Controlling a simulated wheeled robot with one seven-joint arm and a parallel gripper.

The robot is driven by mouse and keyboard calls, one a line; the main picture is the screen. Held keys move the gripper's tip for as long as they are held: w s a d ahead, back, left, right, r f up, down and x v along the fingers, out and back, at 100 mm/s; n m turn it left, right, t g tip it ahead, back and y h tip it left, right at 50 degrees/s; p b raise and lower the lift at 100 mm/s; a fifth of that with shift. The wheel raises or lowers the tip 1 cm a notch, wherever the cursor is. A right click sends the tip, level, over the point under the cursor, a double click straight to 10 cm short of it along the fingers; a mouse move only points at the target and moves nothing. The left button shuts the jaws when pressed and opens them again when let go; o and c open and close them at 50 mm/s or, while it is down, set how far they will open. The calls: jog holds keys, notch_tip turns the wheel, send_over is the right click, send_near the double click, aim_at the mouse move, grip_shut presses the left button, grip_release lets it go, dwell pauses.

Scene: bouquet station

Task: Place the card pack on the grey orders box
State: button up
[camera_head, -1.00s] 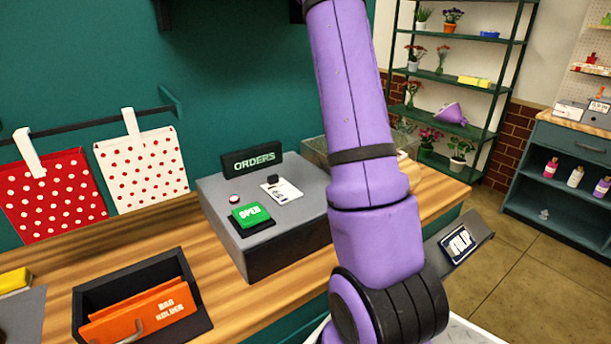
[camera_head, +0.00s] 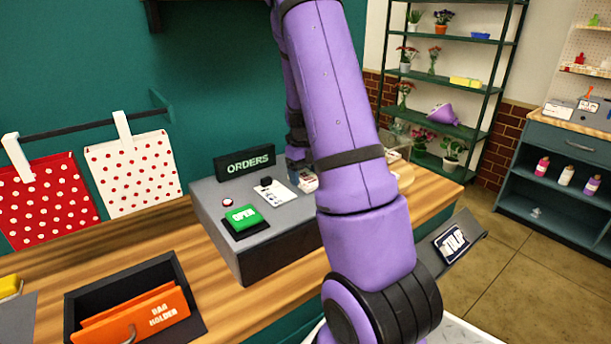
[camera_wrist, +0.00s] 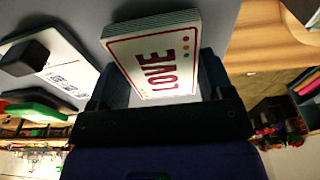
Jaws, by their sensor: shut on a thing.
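The card pack (camera_wrist: 155,60) is a white stack with a red border and the word LOVE; it fills the middle of the wrist view. My gripper (camera_wrist: 160,92) is shut on it, one finger at each side. In the head view the card pack (camera_head: 308,183) shows partly, behind my purple arm. It is over the right part of the grey orders box (camera_head: 280,238). The box top (camera_wrist: 75,20) also shows behind the pack in the wrist view. I cannot tell whether the pack touches the box top.

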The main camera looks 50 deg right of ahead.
aim_at(303, 175)
jog(key=shift+f, duration=0.2)
jog(key=o, duration=0.9)
jog(key=shift+o, duration=0.2)
notch_tip(303, 175, up, 12)
jog(key=w, duration=0.1)
jog(key=s+a+r+n+t, duration=0.2)
jog(key=a+r+n, duration=0.5)
jog(key=a+n, duration=0.3)
jog(key=s+a+r+n+t, duration=0.2)
jog(key=s+a+n, duration=0.6)
jog(key=n, duration=0.6)
jog(key=s+a+r+n+t, duration=0.2)
jog(key=s+a+r+n, duration=0.2)
jog(key=s+a+n, duration=0.5)
jog(key=shift+s+a+r+n+t, duration=0.15)
jog(key=shift+s+a+n+t, duration=0.15)
jog(key=shift+a+n, duration=2.15)
